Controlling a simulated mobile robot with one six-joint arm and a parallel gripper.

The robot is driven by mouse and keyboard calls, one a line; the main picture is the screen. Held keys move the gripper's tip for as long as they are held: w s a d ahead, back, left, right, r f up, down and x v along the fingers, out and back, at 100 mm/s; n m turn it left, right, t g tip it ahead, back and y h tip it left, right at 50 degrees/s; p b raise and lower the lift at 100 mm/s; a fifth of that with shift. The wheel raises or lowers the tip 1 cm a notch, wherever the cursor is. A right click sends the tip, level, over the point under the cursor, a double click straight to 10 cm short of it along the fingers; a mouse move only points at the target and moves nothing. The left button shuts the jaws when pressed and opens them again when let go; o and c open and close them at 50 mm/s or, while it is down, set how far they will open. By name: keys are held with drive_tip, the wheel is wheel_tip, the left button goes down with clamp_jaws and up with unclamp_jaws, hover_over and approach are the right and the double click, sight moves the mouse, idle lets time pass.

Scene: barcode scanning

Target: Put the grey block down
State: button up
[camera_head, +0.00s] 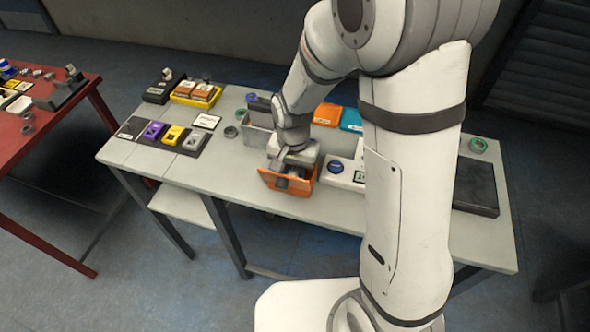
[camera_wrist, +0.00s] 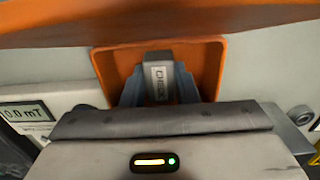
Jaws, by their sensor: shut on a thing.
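My gripper (camera_wrist: 160,82) is shut on a grey block (camera_wrist: 159,68) with a white printed label, clasped between two blue-grey fingers in the wrist view. An orange bin (camera_wrist: 104,68) surrounds or lies behind the block there; I cannot tell whether the block touches its floor. In the head view my gripper (camera_head: 289,170) is low over the orange bin (camera_head: 302,187) at the table's front edge. The held block cannot be clearly made out in that view.
A device with a display (camera_wrist: 24,112) stands close at left in the wrist view. On the grey table (camera_head: 225,185), a dark panel (camera_head: 133,128) carries purple, yellow and grey blocks. A yellow tray (camera_head: 184,99) stands behind. A black pad (camera_head: 475,188) lies at right.

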sight(294, 172)
drive_tip(key=shift+f, duration=0.1)
drive_tip(key=o, duration=1)
drive_tip(key=shift+o, duration=0.2)
wheel_tip(294, 172, up, 12)
drive_tip(key=s+d+r+n+t, duration=0.1)
drive_tip(key=s+d+r+n, duration=0.1)
drive_tip(key=s+d, duration=0.4)
drive_tip(key=s+d+r+n+t, duration=0.2)
drive_tip(key=s+d+r, duration=0.2)
drive_tip(key=s+d, duration=0.2)
drive_tip(key=shift+s+d+r, duration=0.25)
drive_tip(key=shift+d, duration=0.2)
